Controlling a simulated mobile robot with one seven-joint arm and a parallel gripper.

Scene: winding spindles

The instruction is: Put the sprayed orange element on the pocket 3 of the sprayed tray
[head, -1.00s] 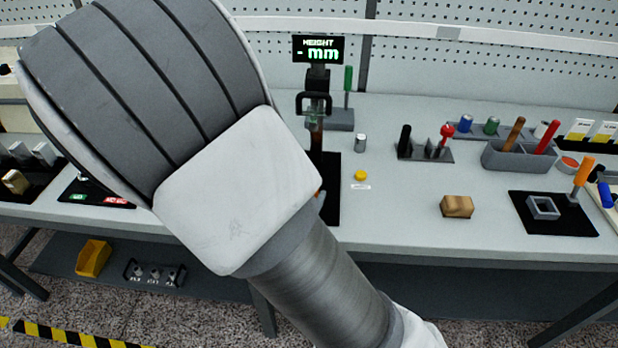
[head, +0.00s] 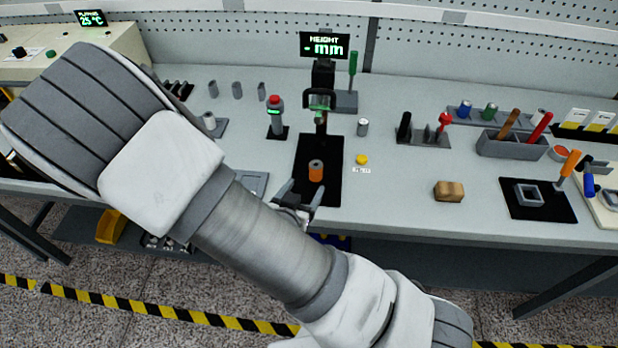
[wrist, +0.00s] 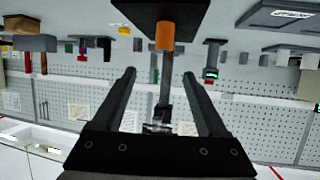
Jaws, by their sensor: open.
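The orange element (head: 316,171) is a small cylinder standing upright on the black mat of the height gauge (head: 322,85). It also shows in the upside-down wrist view (wrist: 165,36), beyond the fingertips and apart from them. My gripper (head: 298,192) is at the table's front edge, just left of and nearer than the element. In the wrist view its fingers (wrist: 159,74) are apart with nothing between them. A grey tray-like piece (head: 254,182) lies left of the gripper, partly hidden by my arm. A grey labelled piece (wrist: 285,14) shows in the wrist view; I cannot read it or identify the sprayed tray.
A red-topped device (head: 276,116) stands left of the gauge mat. A yellow button (head: 362,159) and a metal cylinder (head: 363,127) stand right of it. A wooden block (head: 448,191) sits farther right, with clear table around it.

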